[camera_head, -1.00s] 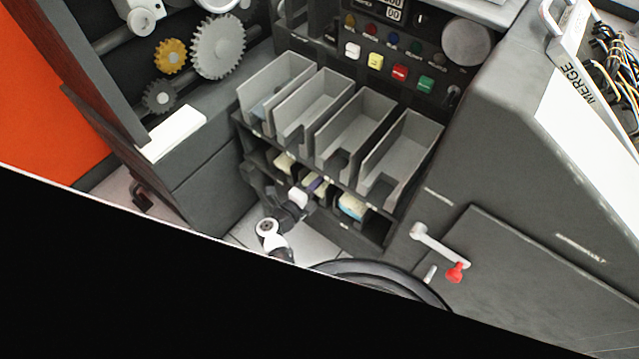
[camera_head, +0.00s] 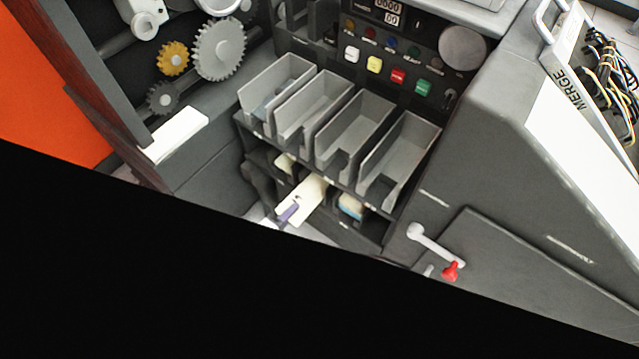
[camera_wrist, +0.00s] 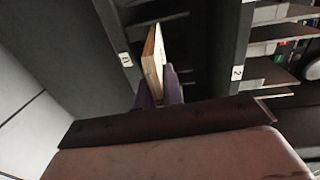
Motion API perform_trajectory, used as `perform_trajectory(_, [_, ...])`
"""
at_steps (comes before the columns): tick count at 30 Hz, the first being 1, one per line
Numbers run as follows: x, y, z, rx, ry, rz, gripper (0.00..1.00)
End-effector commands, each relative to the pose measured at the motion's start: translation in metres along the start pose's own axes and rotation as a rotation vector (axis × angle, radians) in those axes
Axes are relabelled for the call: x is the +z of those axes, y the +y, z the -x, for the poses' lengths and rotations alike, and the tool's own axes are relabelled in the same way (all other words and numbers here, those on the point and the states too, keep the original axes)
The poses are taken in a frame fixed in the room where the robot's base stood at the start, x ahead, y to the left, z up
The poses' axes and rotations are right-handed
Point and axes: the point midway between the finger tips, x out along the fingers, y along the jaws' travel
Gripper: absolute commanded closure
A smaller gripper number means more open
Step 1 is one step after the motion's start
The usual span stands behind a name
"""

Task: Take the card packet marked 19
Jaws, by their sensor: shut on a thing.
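A cream card packet (camera_head: 308,190) sticks out from the lower row of cubbies in the head view. My gripper (camera_head: 289,213), with purple fingers, is at its near end. In the wrist view the packet (camera_wrist: 152,62) stands on edge between the two fingers of my gripper (camera_wrist: 160,88), which are shut on it. No number can be read on the packet. Most of my arm is hidden behind the black area in the head view.
Other packets lie in neighbouring cubbies, a pale one (camera_head: 284,163) to the left and a blue-and-cream one (camera_head: 350,206) to the right. Grey open trays (camera_head: 350,130) stand above. Dark dividers flank the packet. A red-knobbed crank (camera_head: 437,246) is at the right.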

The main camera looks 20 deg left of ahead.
Motion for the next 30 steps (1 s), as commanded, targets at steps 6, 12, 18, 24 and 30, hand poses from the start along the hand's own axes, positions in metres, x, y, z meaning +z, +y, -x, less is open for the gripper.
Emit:
perform_trajectory(6, [-0.001,0.006,0.028,0.007,-0.002,0.003,1.00])
perform_trajectory(12, [-0.001,0.010,0.052,0.010,-0.003,0.004,1.00])
perform_trajectory(18, [-0.001,0.013,0.075,0.009,-0.003,0.004,1.00])
perform_trajectory(24, [0.000,0.013,0.098,0.006,-0.002,0.003,1.00])
perform_trajectory(30, [-0.001,0.012,0.107,0.004,-0.001,0.002,1.00])
